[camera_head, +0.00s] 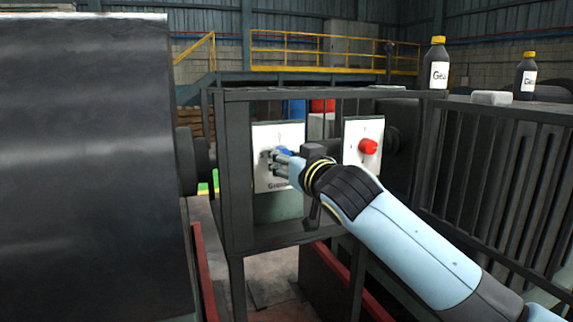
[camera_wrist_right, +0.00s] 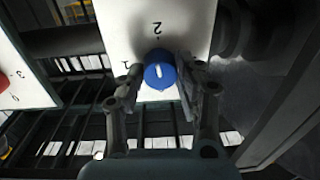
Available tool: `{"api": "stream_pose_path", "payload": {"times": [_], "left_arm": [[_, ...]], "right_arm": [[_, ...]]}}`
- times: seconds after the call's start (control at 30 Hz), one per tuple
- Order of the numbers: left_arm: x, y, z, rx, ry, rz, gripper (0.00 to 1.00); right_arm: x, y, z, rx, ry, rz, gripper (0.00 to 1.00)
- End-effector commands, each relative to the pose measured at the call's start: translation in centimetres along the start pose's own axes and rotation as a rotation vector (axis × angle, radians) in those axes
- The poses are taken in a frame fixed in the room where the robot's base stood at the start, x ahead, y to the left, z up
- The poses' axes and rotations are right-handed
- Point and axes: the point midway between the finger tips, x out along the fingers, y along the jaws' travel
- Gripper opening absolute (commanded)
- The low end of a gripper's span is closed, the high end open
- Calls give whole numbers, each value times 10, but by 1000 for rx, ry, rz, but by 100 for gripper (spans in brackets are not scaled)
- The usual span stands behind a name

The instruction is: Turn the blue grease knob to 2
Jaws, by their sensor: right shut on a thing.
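The blue grease knob (camera_wrist_right: 159,75) sits on a white panel (camera_wrist_right: 118,18). In the wrist view an upside-down 2 is above the knob and a 1 is to its left. A short white mark shows on the knob's face; I cannot tell surely which number it points to. My right gripper (camera_wrist_right: 160,88) has its fingers on both sides of the knob and is shut on it. In the head view the right gripper (camera_head: 277,158) is at the left white panel (camera_head: 291,130), and it hides most of the knob. My left gripper is not in view.
A second white panel (camera_head: 352,129) with a red knob (camera_head: 368,146) stands right of the grease panel. A dark frame (camera_head: 232,185) surrounds the panels. A large dark drum (camera_head: 85,170) fills the left. Bottles (camera_head: 438,75) stand on the right cabinet.

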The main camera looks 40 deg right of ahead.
Motion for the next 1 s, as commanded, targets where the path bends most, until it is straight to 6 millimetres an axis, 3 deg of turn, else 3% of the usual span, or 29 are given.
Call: {"api": "stream_pose_path", "payload": {"times": [0.33, 0.9, 0.93, 1.0], "left_arm": [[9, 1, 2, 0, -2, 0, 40], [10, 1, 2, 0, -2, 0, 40], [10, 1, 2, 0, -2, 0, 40], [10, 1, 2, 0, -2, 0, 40]], "right_arm": [[0, 0, 5, 157, -1, 0, 3], [0, 1, 5, 190, -1, 1, 3], [0, 1, 5, 190, -1, 1, 36], [0, 1, 4, 190, 0, 1, 45]]}}
